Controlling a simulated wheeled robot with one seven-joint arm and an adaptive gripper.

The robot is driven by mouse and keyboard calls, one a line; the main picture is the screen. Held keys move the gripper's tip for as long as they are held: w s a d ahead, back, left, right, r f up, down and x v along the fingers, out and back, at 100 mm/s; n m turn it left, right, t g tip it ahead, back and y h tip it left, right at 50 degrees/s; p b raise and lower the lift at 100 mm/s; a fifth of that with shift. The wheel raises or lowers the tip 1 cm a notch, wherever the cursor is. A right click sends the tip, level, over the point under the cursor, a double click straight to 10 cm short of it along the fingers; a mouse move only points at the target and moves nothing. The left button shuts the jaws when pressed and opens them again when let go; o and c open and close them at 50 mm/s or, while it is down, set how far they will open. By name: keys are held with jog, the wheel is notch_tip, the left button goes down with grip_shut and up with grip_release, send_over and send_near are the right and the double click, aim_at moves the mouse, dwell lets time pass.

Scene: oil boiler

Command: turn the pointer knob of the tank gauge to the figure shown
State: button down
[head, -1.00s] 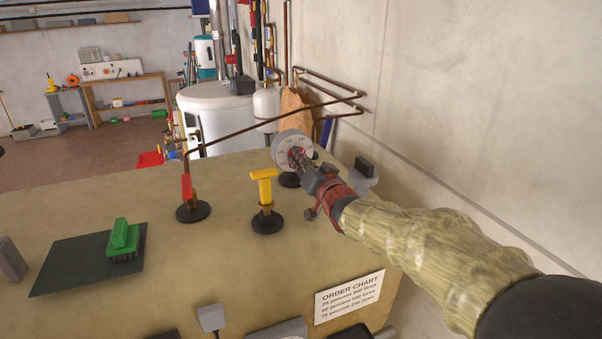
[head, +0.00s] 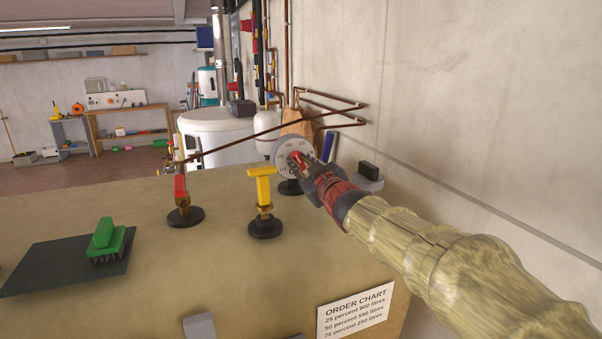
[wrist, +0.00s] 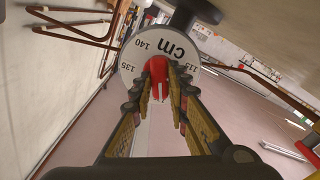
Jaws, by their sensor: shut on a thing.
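The tank gauge (head: 284,163) is a round pale dial on a black foot, near the back right of the bench. The red pointer knob (wrist: 157,78) stands out from the middle of the dial. My gripper (wrist: 160,88) is shut on the red pointer knob, one finger on each side. In the head view my gripper (head: 310,170) hides part of the dial. The exact figure under the pointer cannot be read.
A yellow T-handle (head: 262,196) and a red-handled valve (head: 181,195) stand left of the gauge. A green brush (head: 110,240) lies on a dark mat (head: 50,278). An order chart (head: 355,311) is on the bench front. The wall (head: 480,120) is close on the right.

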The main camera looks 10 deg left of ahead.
jog(key=n+b, duration=0.1)
jog(key=n, duration=0.2)
jog(key=n+b, duration=0.1)
jog(key=shift+f+n+b, duration=0.3)
jog(key=shift+b, duration=0.05)
jog(key=n+b, duration=0.2)
jog(key=n, duration=0.2)
jog(key=shift+n, duration=0.5)
jog(key=c, duration=1.8)
grip_release()
jog(key=shift+r, duration=0.1)
jog(key=shift+o, duration=0.4)
jog(key=shift+r, duration=0.1)
jog(key=v, duration=1.2)
jog(key=shift+s+a, duration=0.1)
